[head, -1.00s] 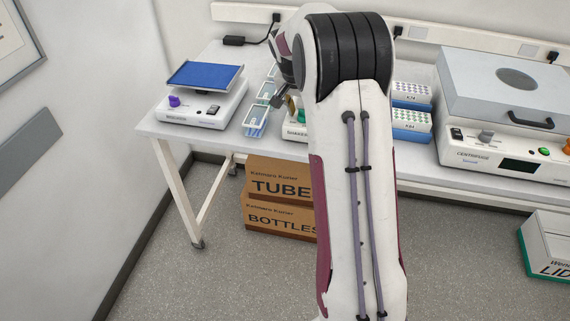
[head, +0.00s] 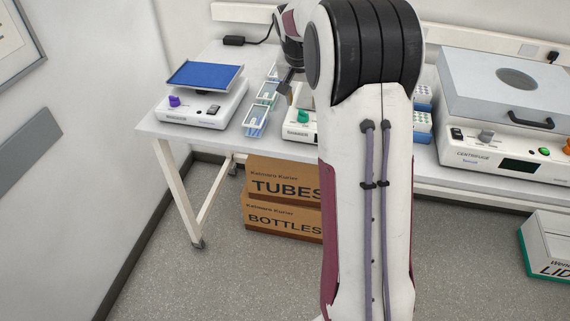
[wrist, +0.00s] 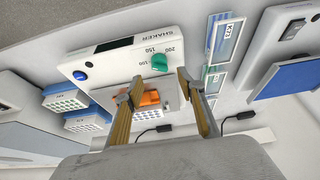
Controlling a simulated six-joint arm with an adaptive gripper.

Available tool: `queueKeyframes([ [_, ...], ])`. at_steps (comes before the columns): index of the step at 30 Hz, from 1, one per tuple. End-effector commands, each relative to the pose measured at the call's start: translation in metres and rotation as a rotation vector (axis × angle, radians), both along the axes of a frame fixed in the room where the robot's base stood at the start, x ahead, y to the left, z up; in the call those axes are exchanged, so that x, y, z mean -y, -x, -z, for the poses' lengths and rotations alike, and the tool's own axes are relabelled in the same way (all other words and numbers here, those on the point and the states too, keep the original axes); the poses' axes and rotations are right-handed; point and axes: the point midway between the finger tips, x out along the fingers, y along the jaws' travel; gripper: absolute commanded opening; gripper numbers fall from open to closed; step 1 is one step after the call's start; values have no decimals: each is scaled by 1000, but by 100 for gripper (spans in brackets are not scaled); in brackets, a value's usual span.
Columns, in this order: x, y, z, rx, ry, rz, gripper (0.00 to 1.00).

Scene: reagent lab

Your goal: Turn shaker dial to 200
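The shaker (wrist: 118,58) is a white unit with its name printed on the front; it is partly hidden by my arm in the head view (head: 299,131). Its green dial (wrist: 160,62) has a scale around it with 100, 150 and 200 readable; it also shows in the head view (head: 303,116). I cannot tell exactly where the dial points. My gripper (wrist: 154,86) is open, its two fingers wide apart with the dial just beyond the tips, not touched. In the head view my gripper (head: 285,87) is above and left of the dial.
An orange object (wrist: 150,97) shows between my fingers. A unit with a purple dial (head: 174,101) and blue platform (head: 205,75) stands left. Teal-edged racks (head: 256,120) stand between it and the shaker. A centrifuge (head: 510,150) stands right.

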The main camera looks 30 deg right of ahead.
Motion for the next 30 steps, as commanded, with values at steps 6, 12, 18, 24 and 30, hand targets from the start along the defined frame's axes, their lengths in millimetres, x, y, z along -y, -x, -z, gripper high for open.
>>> queueKeyframes([
  [6,-6,5,-13,-17,7,-40,39],
  [12,-15,20,5,-69,-10,-91,39],
  [18,-27,39,15,-111,-25,-132,39],
  [24,-42,58,16,-136,-39,-173,39],
  [30,-59,76,13,-153,-46,-215,39],
])
